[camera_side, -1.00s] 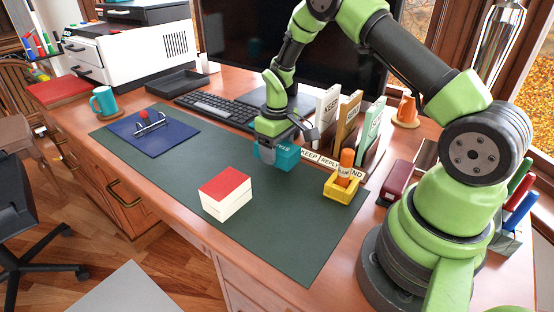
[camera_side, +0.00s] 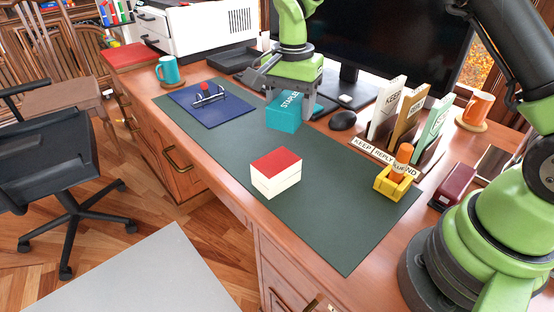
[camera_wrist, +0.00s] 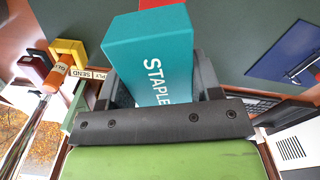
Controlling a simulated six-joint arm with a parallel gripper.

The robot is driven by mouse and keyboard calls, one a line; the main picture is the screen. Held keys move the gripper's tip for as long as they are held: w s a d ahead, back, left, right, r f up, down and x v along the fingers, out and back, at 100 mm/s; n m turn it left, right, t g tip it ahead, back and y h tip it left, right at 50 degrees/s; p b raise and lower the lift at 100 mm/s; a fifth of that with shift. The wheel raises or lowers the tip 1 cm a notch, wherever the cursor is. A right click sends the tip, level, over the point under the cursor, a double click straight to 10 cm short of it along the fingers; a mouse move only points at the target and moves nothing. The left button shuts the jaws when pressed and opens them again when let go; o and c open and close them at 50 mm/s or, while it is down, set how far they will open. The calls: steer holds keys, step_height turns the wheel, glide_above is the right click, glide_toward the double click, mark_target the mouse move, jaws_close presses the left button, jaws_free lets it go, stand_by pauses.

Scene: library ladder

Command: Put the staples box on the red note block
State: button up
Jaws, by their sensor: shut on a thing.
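The teal staples box (camera_side: 284,113) is held in my gripper (camera_side: 288,97), which points down and is shut on it. In the wrist view the box (camera_wrist: 150,55) sits between the fingers with its lettering showing. The box appears to hang above the green mat, beyond the red note block. The note block (camera_side: 276,172), with a red top and cream sides, lies on the mat nearer the camera and apart from the box. A small red patch, seemingly its top (camera_wrist: 158,4), shows past the box in the wrist view.
A yellow holder with a glue stick (camera_side: 392,183) and a letter sorter (camera_side: 398,122) stand to the right. A blue pad with a red-knobbed item (camera_side: 214,104) lies left. A black mouse (camera_side: 343,120) is behind. The green mat (camera_side: 325,225) around the note block is clear.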

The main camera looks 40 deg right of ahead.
mark_target(277, 106)
steer(key=a+m, duration=0.2)
steer(key=a+r+m, duration=0.1)
steer(key=m, duration=0.1)
steer(key=shift+s+a+r, duration=0.1)
steer(key=shift+a+r, duration=0.05)
steer(key=shift+a, duration=0.2)
step_height(277, 106, down, 10)
steer(key=shift+r, duration=0.15)
steer(key=shift+f, duration=0.2)
steer(key=o, duration=1)
steer(key=shift+o, duration=0.2)
steer(key=shift+r, duration=0.15)
